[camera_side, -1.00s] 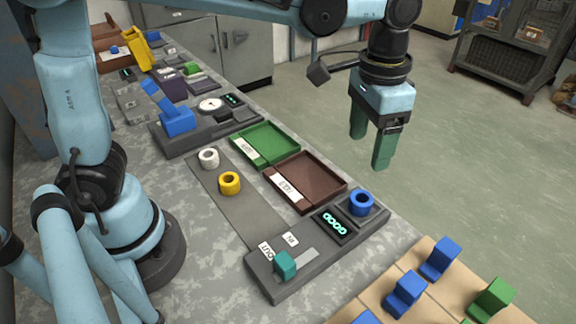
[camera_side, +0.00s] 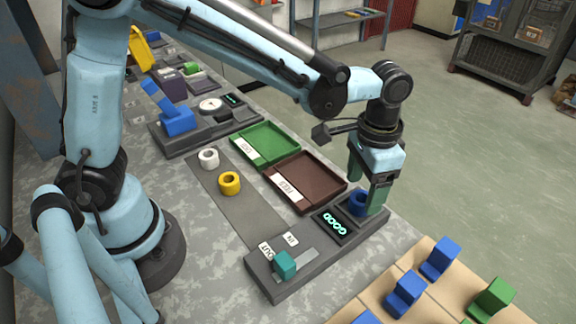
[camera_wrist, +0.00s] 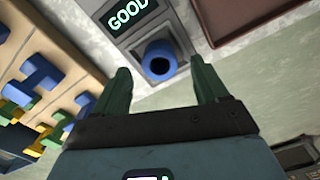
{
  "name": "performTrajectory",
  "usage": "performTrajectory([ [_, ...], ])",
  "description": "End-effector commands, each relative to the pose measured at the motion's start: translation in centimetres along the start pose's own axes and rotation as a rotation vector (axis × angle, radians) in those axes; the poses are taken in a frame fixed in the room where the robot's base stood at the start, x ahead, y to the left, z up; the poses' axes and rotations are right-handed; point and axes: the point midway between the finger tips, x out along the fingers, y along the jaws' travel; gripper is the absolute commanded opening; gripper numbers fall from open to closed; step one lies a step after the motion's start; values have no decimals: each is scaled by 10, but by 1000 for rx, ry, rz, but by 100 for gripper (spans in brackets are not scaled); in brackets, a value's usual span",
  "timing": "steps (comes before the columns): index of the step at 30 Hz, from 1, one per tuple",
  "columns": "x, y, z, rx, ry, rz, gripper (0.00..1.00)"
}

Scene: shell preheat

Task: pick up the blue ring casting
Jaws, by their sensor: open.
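The blue ring casting (camera_side: 357,203) sits on the end of the grey preheat unit (camera_side: 300,262), beside a display reading GOOD. In the wrist view the blue ring (camera_wrist: 159,61) shows ahead of the fingertips, between their lines, with its hole visible. My gripper (camera_side: 366,199) points down at the ring with its green fingers apart. In the side view one finger partly covers the ring. In the wrist view my gripper (camera_wrist: 160,75) is open with nothing between the fingers. I cannot tell whether a finger touches the ring.
A brown tray (camera_side: 333,197) and a green tray (camera_side: 290,150) lie behind the unit. A yellow ring (camera_side: 229,183) and a white ring (camera_side: 208,158) stand on a grey strip. A teal slider knob (camera_side: 284,265) is on the unit. A tan board (camera_side: 384,286) with blue and green blocks is at front right.

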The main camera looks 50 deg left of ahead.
Motion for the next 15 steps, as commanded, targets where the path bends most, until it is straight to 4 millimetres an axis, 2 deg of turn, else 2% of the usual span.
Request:
performTrajectory([
  [3, 16, 0, 0, 0, 0, 0, 73],
  [6, 23, 0, 0, 0, 0, 0, 73],
  [15, 26, 0, 0, 0, 0, 0, 71],
])
